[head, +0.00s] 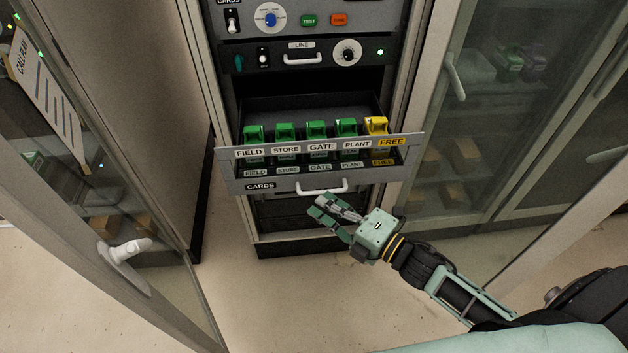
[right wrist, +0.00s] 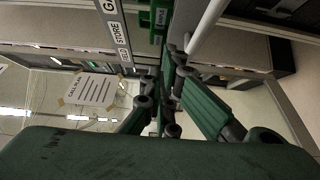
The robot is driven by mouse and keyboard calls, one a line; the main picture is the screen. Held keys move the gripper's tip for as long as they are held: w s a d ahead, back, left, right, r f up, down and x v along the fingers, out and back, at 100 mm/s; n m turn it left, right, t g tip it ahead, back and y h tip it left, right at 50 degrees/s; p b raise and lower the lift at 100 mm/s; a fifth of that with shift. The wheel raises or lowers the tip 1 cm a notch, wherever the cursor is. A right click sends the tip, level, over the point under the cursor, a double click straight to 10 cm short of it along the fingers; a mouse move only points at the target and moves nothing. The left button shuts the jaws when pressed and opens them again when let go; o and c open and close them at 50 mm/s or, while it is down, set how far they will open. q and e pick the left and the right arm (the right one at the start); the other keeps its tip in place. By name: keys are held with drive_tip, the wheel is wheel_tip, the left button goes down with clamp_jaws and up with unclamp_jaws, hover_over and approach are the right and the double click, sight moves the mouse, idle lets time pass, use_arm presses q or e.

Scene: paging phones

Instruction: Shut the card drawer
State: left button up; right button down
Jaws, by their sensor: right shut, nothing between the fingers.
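The card drawer (head: 262,184) is pulled out of the rack in the head view. Its grey front carries a white bar handle (head: 322,188) and a CARDS label. In it stand green cards marked FIELD, STORE, GATE and PLANT and a yellow card (head: 376,126) marked FREE. My right gripper (head: 328,208) is shut and empty, just below and in front of the handle. In the right wrist view the gripper's fingers (right wrist: 168,100) are close together, with the white handle (right wrist: 207,25) near them at the top. My left gripper is not in view.
Above the drawer is a dark opening, then the LINE panel (head: 300,56) with its handle and knob. A glass door with a white handle (head: 124,250) stands open at the left. A glass cabinet (head: 500,110) stands at the right. The floor (head: 290,300) in front is clear.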

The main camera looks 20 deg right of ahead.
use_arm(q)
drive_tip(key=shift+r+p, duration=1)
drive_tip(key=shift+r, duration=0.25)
use_arm(e)
drive_tip(key=shift+w+a, duration=0.15)
drive_tip(key=shift+w, duration=1.5)
drive_tip(key=shift+w+a, duration=0.15)
drive_tip(key=shift+w, duration=1.45)
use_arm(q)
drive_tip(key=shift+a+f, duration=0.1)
use_arm(e)
drive_tip(key=shift+w, duration=0.1)
